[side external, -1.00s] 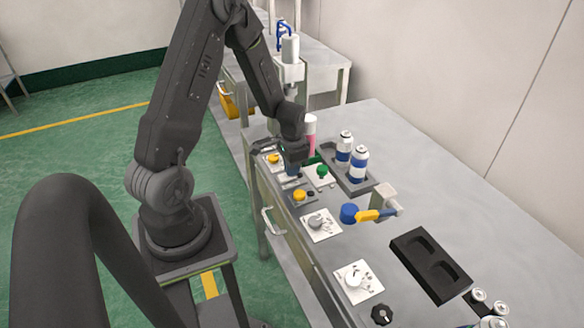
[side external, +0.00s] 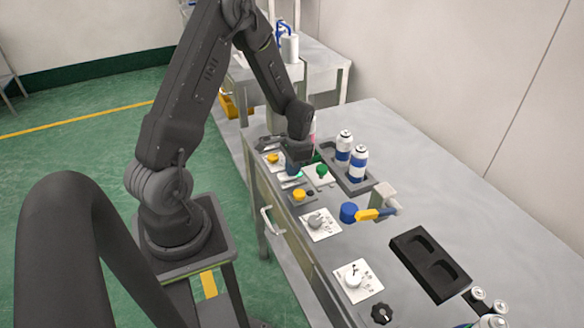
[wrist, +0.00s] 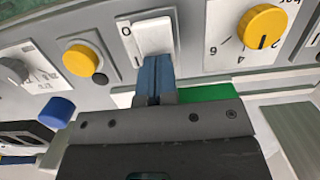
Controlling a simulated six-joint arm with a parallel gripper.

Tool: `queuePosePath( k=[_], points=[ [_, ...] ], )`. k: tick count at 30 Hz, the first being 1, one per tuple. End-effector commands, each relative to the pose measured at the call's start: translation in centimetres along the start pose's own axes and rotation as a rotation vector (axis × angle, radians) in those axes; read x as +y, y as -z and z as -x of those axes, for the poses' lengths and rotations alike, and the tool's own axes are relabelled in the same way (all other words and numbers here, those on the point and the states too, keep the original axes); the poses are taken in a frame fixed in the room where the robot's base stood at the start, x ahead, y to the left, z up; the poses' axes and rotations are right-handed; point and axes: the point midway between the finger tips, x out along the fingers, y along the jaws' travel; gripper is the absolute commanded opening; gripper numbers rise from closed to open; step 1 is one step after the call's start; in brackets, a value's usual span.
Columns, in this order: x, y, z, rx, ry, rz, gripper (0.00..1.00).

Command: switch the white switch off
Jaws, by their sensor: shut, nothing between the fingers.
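The white switch (wrist: 152,36) is a rocker on a light panel marked 0 and 1, at the top middle of the wrist view. My gripper (wrist: 155,62) is shut, with its two blue fingers together and nothing between them. The fingertips overlap the switch's lower edge in the wrist view; I cannot tell whether they touch it. In the side view my gripper (side external: 292,168) is low over the control row and largely hides the switch. A small teal glow shows beside the fingertips there.
A yellow dial (wrist: 265,27) and a yellow button (wrist: 81,60) flank the switch. Blue-and-white cans (side external: 358,164) stand in a dark tray. A black tray (side external: 430,262) lies on open bench.

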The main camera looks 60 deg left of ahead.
Motion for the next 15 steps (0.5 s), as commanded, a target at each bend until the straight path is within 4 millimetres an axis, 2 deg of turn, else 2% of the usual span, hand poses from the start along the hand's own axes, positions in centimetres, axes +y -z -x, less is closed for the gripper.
queuePosePath(
  k=[1, 15],
  points=[
    [0.1, 0.0, -1.1, 0.005, -0.002, 0.002, 0.0],
    [0.1, -1.8, -0.7, -0.004, -0.004, 0.0, 0.0]
  ],
)
